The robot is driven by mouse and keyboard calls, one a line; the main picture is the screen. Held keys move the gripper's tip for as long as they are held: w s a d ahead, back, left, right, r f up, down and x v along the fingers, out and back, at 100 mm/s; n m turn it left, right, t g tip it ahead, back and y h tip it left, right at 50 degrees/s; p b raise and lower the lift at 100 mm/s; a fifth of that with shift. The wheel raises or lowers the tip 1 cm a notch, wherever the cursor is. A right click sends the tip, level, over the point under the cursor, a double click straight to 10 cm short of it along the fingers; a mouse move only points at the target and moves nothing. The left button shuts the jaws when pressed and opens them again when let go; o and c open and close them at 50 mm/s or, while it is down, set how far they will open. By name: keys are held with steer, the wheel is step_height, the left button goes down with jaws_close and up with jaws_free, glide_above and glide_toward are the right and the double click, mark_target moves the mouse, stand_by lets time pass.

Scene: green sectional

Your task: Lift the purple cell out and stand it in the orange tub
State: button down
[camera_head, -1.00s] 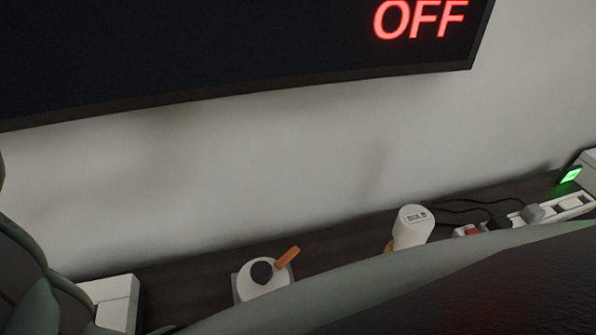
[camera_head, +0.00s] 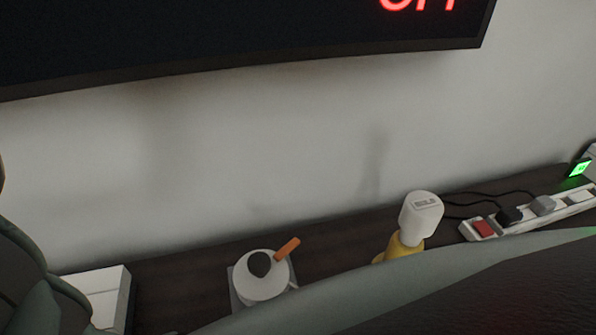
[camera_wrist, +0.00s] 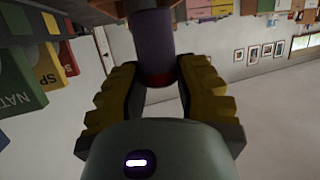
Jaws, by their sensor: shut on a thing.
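The purple cell (camera_wrist: 153,40) is an upright-looking cylinder with a dark red band at its near end, in the top middle of the wrist view. My gripper (camera_wrist: 158,80), with yellow-padded fingers, is shut on it near that end. The cell and my gripper do not show in the head view. I see no orange tub in either view.
In the head view, a white cup (camera_head: 264,285) with an orange stick, a white-topped yellow object (camera_head: 420,215) and a power strip (camera_head: 530,215) stand along a dark shelf by the wall. A dark screen (camera_head: 200,35) hangs above. Coloured books (camera_wrist: 35,75) show left in the wrist view.

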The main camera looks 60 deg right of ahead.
steer(key=shift+w+d+f+b, duration=0.15)
steer(key=shift+f+b, duration=1.65)
steer(key=shift+b, duration=0.15)
steer(key=c, duration=0.7)
jaws_free()
steer(key=v, duration=1)
steer(key=shift+d, duration=0.25)
steer(key=shift+v, duration=0.75)
steer(key=shift+a+r, duration=0.1)
